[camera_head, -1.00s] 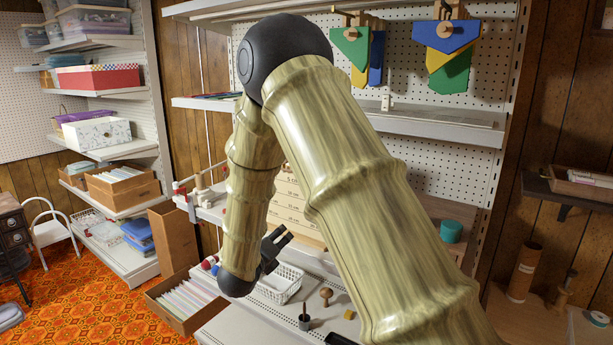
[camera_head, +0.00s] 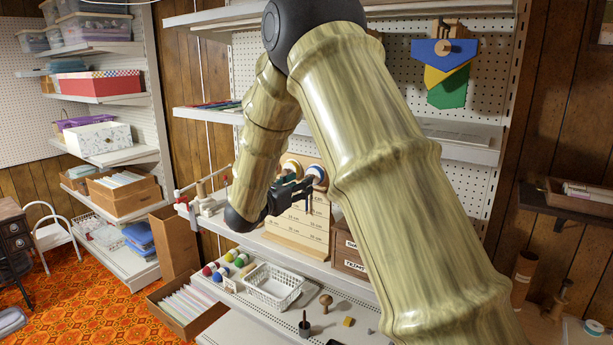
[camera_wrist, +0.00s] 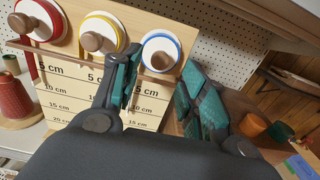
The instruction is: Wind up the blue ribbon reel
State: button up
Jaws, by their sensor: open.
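The blue ribbon reel (camera_wrist: 160,50), a white disc with a blue rim and a wooden knob (camera_wrist: 160,62), is mounted at the right end of a wooden board (camera_wrist: 150,90) marked in centimetres. It also shows in the head view (camera_head: 317,172). My gripper (camera_wrist: 163,62) is open, with one dark teal finger on each side of the blue reel's lower part in the picture. In the head view my gripper (camera_head: 298,190) is in front of the board's top. Contact with the knob cannot be told. The left finger covers part of the area below the reel, so the blue ribbon's tail is unclear.
A yellow-rimmed reel (camera_wrist: 101,34) and a red-rimmed reel (camera_wrist: 38,20) sit left of the blue one. A red thread cone (camera_wrist: 14,98) stands further left. A shelf edge (camera_wrist: 285,25) overhangs at upper right. A white basket (camera_head: 273,287) is on the shelf below.

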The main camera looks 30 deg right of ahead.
jog(key=shift+p+x, duration=0.75)
jog(key=shift+x, duration=1.5)
jog(key=shift+c, duration=0.3)
grip_shut()
